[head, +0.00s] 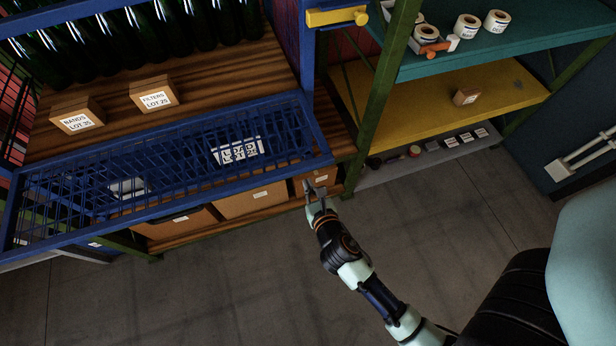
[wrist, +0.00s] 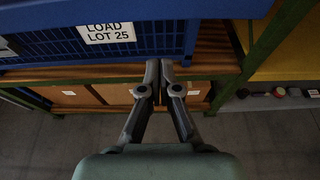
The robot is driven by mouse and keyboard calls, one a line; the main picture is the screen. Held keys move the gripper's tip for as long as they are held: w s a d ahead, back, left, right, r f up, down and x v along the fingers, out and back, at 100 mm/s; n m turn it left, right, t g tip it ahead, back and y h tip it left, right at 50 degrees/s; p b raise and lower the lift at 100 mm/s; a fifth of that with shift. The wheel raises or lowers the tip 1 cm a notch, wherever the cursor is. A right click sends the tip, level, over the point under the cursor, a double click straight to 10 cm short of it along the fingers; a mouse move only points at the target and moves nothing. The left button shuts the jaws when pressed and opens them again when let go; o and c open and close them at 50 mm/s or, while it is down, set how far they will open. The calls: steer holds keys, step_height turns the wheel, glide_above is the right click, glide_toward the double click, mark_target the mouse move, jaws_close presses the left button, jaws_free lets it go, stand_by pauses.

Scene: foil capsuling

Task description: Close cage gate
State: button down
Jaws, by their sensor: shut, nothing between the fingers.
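The cage gate (head: 90,187) is a blue mesh panel in a blue frame. In the head view it is folded down and out in front of the wooden shelf, so the cage front is open. A white sign (head: 238,151) shows through its mesh; in the wrist view the sign (wrist: 107,33) reads "LOAD LOT 25". My gripper (head: 318,192) is just below the gate's right end. In the wrist view my gripper (wrist: 159,66) has its fingers together and empty, pointing toward the gate's lower edge (wrist: 100,62). I cannot tell whether the fingertips touch the gate.
A yellow latch (head: 337,17) sits on the blue post above right. Dark bottles (head: 120,40) and two labelled boxes (head: 153,94) stand on the shelf behind the gate. Cardboard boxes (head: 250,201) sit below. A green rack post (head: 378,100) stands to the right. The floor in front is clear.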

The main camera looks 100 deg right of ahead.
steer(key=shift+w+d+r+p, duration=0.1)
steer(key=shift+d+r+p, duration=0.1)
steer(key=shift+r, duration=0.4)
steer(key=shift+s+d+r+p, duration=0.1)
steer(key=shift+r+p, duration=0.1)
steer(key=shift+r, duration=0.45)
steer(key=shift+w+d+r+p, duration=0.1)
steer(key=shift+d+r+p, duration=0.1)
steer(key=shift+r, duration=0.4)
